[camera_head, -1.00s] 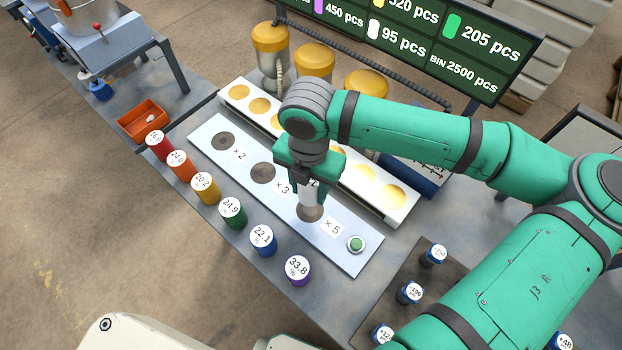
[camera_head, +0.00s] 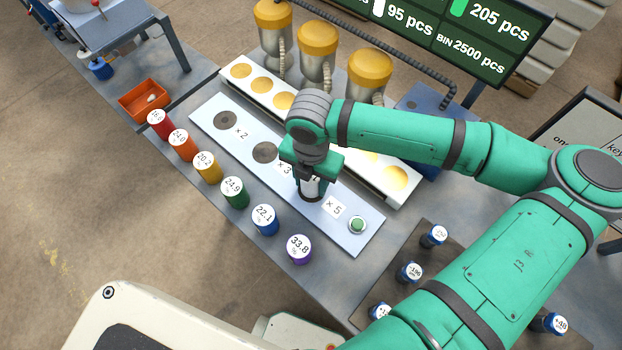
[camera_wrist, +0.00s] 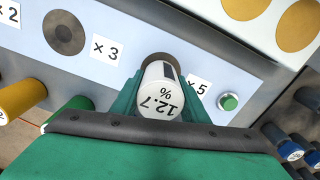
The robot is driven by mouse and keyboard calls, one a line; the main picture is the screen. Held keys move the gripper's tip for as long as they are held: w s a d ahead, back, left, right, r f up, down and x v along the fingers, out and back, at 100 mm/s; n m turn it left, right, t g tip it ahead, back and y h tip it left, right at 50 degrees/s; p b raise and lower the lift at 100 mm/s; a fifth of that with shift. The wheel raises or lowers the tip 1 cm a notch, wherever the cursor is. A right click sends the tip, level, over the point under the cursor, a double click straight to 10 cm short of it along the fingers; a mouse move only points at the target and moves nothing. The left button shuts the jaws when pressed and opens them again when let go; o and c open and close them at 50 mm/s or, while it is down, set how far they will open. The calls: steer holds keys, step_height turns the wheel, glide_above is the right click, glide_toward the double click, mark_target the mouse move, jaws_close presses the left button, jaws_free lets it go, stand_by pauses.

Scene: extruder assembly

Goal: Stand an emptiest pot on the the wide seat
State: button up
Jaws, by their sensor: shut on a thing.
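My gripper (camera_head: 312,184) is shut on a white-topped pot (camera_wrist: 160,92) marked 12.7 %. The pot is upright at the dark round seat beside the ×5 label, on the pale panel (camera_head: 215,144). In the wrist view the rim of that ×5 seat (camera_wrist: 158,57) shows just behind the pot. The pot's base is low at the seat; I cannot tell whether it touches. The ×3 seat (camera_head: 265,152) and the ×2 seat (camera_head: 224,120) are empty.
Coloured pots stand along the front edge, including red (camera_head: 158,124), yellow (camera_head: 208,167), green (camera_head: 235,192), blue (camera_head: 265,219) and purple (camera_head: 299,249). A green button (camera_head: 357,224) sits right of the ×5 label. A white rack (camera_head: 240,82) with yellow round places lies behind. An orange bin (camera_head: 146,100) is at left.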

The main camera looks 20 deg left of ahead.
steer(key=shift+f, duration=0.45)
steer(key=o, duration=1.2)
steer(key=shift+w, duration=0.1)
